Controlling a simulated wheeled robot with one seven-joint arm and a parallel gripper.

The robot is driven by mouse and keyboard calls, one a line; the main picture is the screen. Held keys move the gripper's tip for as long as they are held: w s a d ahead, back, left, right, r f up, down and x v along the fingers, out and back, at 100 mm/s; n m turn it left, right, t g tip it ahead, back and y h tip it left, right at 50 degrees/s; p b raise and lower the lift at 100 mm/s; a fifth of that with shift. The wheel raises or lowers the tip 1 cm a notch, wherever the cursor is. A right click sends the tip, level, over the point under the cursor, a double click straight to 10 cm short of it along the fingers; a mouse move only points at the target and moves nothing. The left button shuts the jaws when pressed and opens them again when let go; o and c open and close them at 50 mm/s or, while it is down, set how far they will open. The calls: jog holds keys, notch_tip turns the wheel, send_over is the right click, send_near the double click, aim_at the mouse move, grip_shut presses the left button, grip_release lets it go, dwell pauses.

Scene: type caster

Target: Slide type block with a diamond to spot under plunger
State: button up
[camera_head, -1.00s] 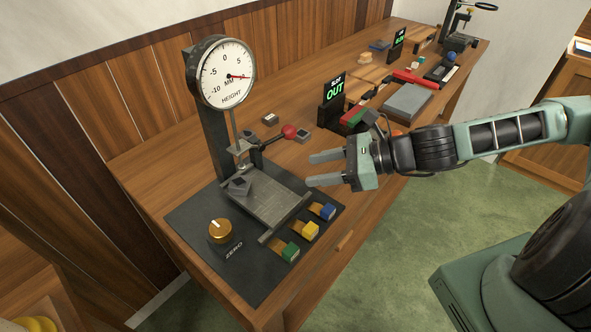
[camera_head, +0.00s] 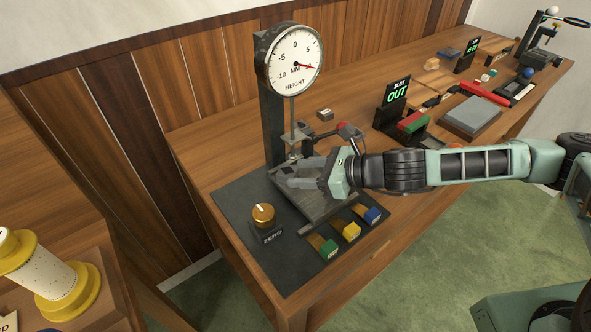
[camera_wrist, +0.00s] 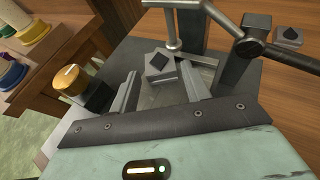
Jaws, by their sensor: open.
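The grey type block with a dark diamond on top (camera_wrist: 160,67) sits on the steel plate (camera_wrist: 165,97) of the height gauge, just ahead of my fingertips in the wrist view. The plunger (camera_wrist: 174,40) comes down close behind the block and slightly right; I cannot tell whether they touch. In the head view the plunger (camera_head: 293,150) shows, but the block is mostly hidden near my fingers. My gripper (camera_head: 298,172) is open and low over the plate. Its fingers are apart, either side of the near end of the block in the wrist view, with nothing gripped.
A lever with a red knob (camera_head: 341,127) stands beside the gauge. Another diamond-topped block (camera_wrist: 289,37) rests at right. The brass zero knob (camera_head: 263,214) is left of the plate. Green (camera_head: 328,248), yellow (camera_head: 351,231) and blue (camera_head: 372,214) keys line the front. The dial (camera_head: 294,60) is above.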

aim_at(302, 173)
jog(key=shift+x, duration=1.2)
jog(key=c, duration=0.9)
jog(key=shift+o, duration=0.2)
jog(key=shift+w+d+r+p, duration=0.1)
jog(key=shift+w+d+p, duration=0.1)
jog(key=shift+w+d, duration=0.3)
jog(key=shift+w+d+p, duration=0.15)
jog(key=shift+w+d, duration=0.15)
jog(key=shift+w, duration=0.3)
jog(key=o, duration=1.2)
jog(key=v, duration=0.5)
jog(key=b+v, duration=0.1)
jog(key=v, duration=1.1)
jog(key=shift+s+b, duration=0.4)
jog(key=shift+s, duration=0.1)
